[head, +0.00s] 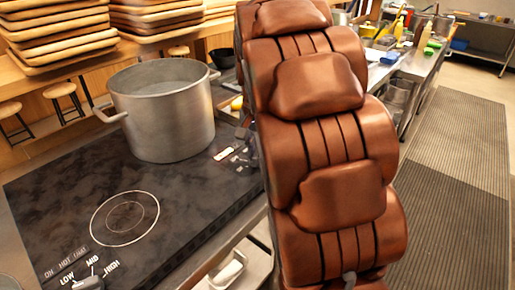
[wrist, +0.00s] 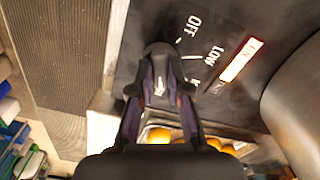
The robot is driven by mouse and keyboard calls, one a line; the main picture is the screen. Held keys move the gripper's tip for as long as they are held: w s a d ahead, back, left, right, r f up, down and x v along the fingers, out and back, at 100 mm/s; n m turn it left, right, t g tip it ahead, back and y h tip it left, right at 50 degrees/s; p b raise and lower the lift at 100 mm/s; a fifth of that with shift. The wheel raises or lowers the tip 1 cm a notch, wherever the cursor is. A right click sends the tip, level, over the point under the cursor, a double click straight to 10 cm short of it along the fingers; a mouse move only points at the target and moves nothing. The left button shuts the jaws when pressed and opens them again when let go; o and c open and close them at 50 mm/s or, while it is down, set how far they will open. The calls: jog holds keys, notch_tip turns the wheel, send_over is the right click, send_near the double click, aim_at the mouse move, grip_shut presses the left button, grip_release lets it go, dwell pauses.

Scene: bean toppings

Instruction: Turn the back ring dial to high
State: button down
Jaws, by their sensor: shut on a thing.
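The back dial (wrist: 157,52) is a dark knob on the black stove panel, in the wrist view. My gripper (wrist: 160,84) is shut on it, with one finger on each side. A small white mark shows on the knob between the fingers. OFF and LOW are readable at the right of the knob; the label below is partly cut off, and HIGH is not seen. A lit orange-red indicator (wrist: 240,60) stands beside the labels. In the head view the lit indicator (head: 222,154) shows near the pot, while my brown arm hides most of the gripper and dial.
A large steel pot (head: 163,115) stands at the back of the black cooktop (head: 60,190). The empty front ring (head: 125,218) and front dial (head: 88,284) are nearer. Stacked wooden trays (head: 60,35) are at the back left. Open floor lies at the right.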

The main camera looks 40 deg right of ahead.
aim_at(257, 153)
dwell(0.5)
jog(key=c, duration=1.1)
grip_release()
jog(key=shift+r, duration=6)
jog(key=shift+a, duration=0.1)
jog(key=s+a+f+n+p, duration=0.2)
jog(key=s+a+n+p, duration=0.1)
jog(key=s+a, duration=0.2)
jog(key=s+a+f+n+g+p, duration=0.1)
jog(key=s+a+f+n+p, duration=0.2)
jog(key=s+a, duration=0.3)
jog(key=s+a+f+n+p, duration=0.3)
jog(key=s+a+n+p, duration=0.1)
jog(key=s, duration=0.8)
jog(key=shift+s+a+f+n+g+p, duration=0.1)
jog(key=shift+a+n+g+p, duration=0.15)
jog(key=shift+a, duration=0.35)
jog(key=shift+s+a+n+g+p, duration=0.15)
jog(key=shift+a+p, duration=0.15)
jog(key=shift+a, duration=0.25)
